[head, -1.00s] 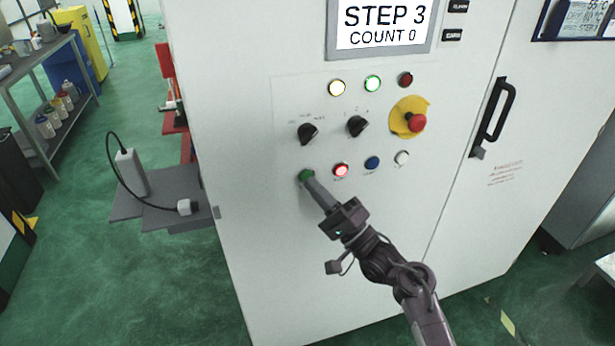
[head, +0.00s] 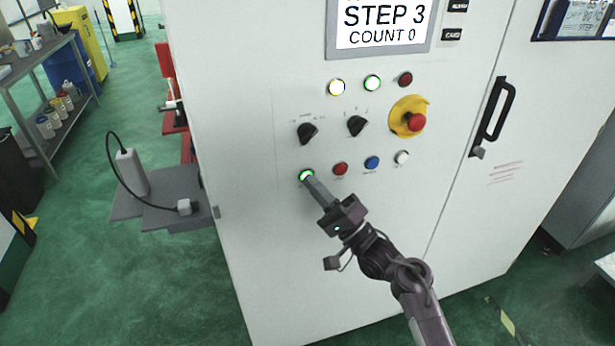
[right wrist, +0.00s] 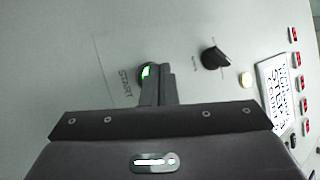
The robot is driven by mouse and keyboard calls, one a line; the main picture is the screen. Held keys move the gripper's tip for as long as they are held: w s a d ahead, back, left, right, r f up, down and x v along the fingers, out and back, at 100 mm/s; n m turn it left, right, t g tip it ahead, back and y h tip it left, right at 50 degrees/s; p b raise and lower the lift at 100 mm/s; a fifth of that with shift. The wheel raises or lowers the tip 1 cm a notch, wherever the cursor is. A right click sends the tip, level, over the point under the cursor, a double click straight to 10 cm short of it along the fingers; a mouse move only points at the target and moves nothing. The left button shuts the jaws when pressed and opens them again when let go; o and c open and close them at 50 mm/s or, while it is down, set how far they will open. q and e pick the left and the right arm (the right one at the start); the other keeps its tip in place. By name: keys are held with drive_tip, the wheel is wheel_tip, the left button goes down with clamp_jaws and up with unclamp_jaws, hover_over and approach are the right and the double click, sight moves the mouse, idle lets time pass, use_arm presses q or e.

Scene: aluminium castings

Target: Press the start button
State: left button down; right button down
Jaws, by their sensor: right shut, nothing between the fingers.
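The start button (head: 306,176) is a round green button, lit, at the left end of the lower button row on the white cabinet. It also shows lit in the right wrist view (right wrist: 147,72), beside the label START and partly hidden by my fingers. My right gripper (head: 311,183) is shut and empty, with its fingertips at the lower right edge of the button. In the right wrist view the closed fingertips (right wrist: 160,68) overlap the button's edge; I cannot tell whether they touch it. My left gripper is not in view.
Red (head: 340,169), blue (head: 372,163) and white (head: 402,158) buttons continue the row. Two black selector knobs sit above. A red emergency stop (head: 417,122) on a yellow plate is at upper right. The display (head: 381,25) reads STEP 3, COUNT 0. A door handle (head: 492,118) sticks out at right.

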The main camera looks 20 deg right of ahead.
drive_tip(key=shift+s+p, duration=0.65)
drive_tip(key=shift+s, duration=0.2)
drive_tip(key=s+p, duration=0.3)
drive_tip(key=s, duration=0.2)
drive_tip(key=shift+d, duration=0.1)
idle(0.8)
